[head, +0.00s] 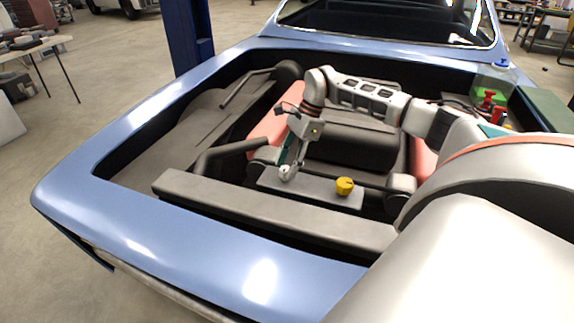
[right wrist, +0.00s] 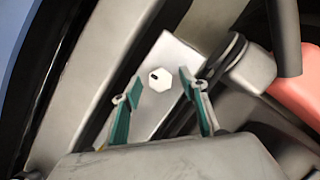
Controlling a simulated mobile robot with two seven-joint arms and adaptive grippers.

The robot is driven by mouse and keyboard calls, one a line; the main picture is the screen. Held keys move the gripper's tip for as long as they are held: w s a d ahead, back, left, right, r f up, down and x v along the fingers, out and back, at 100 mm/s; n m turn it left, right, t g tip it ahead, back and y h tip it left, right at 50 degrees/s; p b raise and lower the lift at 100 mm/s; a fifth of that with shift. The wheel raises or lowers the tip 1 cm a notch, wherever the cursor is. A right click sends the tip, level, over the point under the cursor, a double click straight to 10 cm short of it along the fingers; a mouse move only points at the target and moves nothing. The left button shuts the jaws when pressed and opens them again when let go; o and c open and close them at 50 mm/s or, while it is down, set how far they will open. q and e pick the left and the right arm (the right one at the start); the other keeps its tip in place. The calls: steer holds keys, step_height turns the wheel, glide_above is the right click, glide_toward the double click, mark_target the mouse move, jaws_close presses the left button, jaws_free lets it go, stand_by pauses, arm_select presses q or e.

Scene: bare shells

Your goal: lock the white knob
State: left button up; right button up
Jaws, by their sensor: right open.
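The white knob (head: 285,173) sits at the left end of a grey plate (head: 305,191) in the car's engine bay. In the right wrist view the white knob (right wrist: 161,77) looks six-sided, with a short black mark on its face. My right gripper (head: 291,161) reaches down over it. Its green fingers (right wrist: 160,74) are open, one on each side of the knob in that view, with gaps between. I cannot tell how far the tips are above it. A yellow knob (head: 345,186) stands at the plate's right end. My left gripper is not in view.
Dark hoses (head: 232,152) and a dark engine block (head: 350,145) surround the plate. A grey crossbar (head: 270,211) and the blue car body (head: 190,247) lie in front. Bottles (head: 490,98) stand at the right edge of the bay.

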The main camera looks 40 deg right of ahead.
steer(key=shift+f, duration=0.1)
steer(key=c, duration=1.1)
